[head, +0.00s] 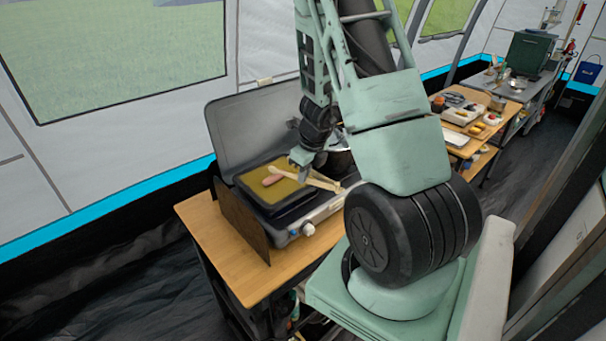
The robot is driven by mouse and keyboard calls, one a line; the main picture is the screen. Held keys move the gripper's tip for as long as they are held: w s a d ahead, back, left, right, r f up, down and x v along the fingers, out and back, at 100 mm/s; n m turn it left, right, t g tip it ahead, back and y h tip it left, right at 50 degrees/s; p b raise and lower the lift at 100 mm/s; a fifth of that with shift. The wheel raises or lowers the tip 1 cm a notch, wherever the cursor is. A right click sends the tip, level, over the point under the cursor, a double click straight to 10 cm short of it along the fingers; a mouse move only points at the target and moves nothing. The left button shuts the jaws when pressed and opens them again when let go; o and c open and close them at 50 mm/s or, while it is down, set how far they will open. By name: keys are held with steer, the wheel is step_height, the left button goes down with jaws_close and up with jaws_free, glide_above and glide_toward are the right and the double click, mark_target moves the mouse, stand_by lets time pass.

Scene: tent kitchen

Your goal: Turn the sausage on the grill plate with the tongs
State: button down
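The grill plate (252,184) is a dark-edged plate with a yellowish top, on the left side of the open stove. The sausage (271,181) is a small pinkish-brown piece lying on it, left of my gripper. The pale wooden tongs (323,184) slant across the right part of the plate, with one end near the sausage and the other toward the stove's front right. My gripper (301,165) points down over the plate and appears shut on the tongs. The fingertips are small in view, and I cannot tell whether the tongs touch the sausage.
The stove's grey lid (252,128) stands open behind the plate, and a dark side panel (240,221) stands at its left. A pot (341,160) sits right of the plate, partly behind my arm. The wooden table (205,222) is bare at its left end.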

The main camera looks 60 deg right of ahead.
steer(key=shift+w+p+v, duration=0.25)
steer(key=shift+p+v, duration=0.9)
steer(key=shift+w+p+v, duration=0.25)
steer(key=shift+p+v, duration=0.85)
steer(key=shift+v, duration=0.05)
steer(key=shift+w+p+v, duration=0.2)
steer(key=shift+p+v, duration=0.95)
